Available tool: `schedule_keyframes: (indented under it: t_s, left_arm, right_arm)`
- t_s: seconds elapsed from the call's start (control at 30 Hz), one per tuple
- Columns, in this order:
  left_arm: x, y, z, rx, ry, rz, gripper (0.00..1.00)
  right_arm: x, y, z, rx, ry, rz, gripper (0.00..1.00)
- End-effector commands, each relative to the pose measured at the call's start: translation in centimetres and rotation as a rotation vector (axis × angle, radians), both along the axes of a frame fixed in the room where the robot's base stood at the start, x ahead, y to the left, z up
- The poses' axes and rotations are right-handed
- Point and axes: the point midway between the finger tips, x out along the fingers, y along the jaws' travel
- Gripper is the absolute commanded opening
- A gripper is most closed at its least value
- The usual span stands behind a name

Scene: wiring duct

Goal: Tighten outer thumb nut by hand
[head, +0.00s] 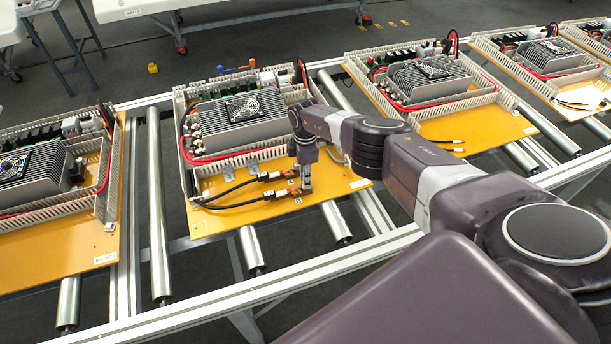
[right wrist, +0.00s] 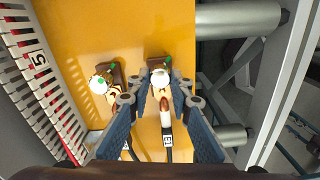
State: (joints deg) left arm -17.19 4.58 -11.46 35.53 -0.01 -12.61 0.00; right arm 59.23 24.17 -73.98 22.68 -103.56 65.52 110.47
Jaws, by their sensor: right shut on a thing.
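The outer thumb nut (right wrist: 160,78) is a pale, round-topped piece with a green mark, on a dark terminal block at the board's edge side. My right gripper (head: 305,188) points down at the front of the yellow board; in the right wrist view its two blue fingers (right wrist: 156,88) stand on either side of this nut and close on it. A cable with a copper lug (right wrist: 164,104) and a white label runs from this terminal between the fingers. The other thumb nut (right wrist: 98,84) sits on a second terminal, left of the fingers. My left gripper is out of view.
The yellow board (head: 340,184) carries a finned unit with a fan (head: 243,109) and slotted white ducts; one duct (right wrist: 40,75) runs left of the terminals. The board rests on a roller conveyor (head: 250,252). Similar boards (head: 85,240) stand on both sides.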

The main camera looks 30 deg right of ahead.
Motion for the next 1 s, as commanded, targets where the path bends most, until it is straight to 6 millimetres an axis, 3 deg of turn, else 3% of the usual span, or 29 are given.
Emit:
schedule_keyframes:
  t_s: [0.03,0.77,0.8,0.93,1.0]
  left_arm:
    - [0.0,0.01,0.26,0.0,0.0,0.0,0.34]
    - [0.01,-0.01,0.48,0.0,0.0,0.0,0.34]
    - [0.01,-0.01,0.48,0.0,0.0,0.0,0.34]
    - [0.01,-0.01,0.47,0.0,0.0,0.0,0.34]
    - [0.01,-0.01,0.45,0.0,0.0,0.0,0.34]
  right_arm:
    - [0.58,-0.05,0.65,0.0,-0.013,-0.022,0.0]
    - [0.62,-0.05,0.54,0.0,-0.014,-0.1,0.0]
    - [0.63,-0.05,0.55,0.0,-0.014,-0.1,0.23]
    - [0.53,-0.03,0.45,0.0,-0.012,-0.1,0.37]
    - [0.44,-0.01,0.37,0.0,-0.01,-0.099,0.37]
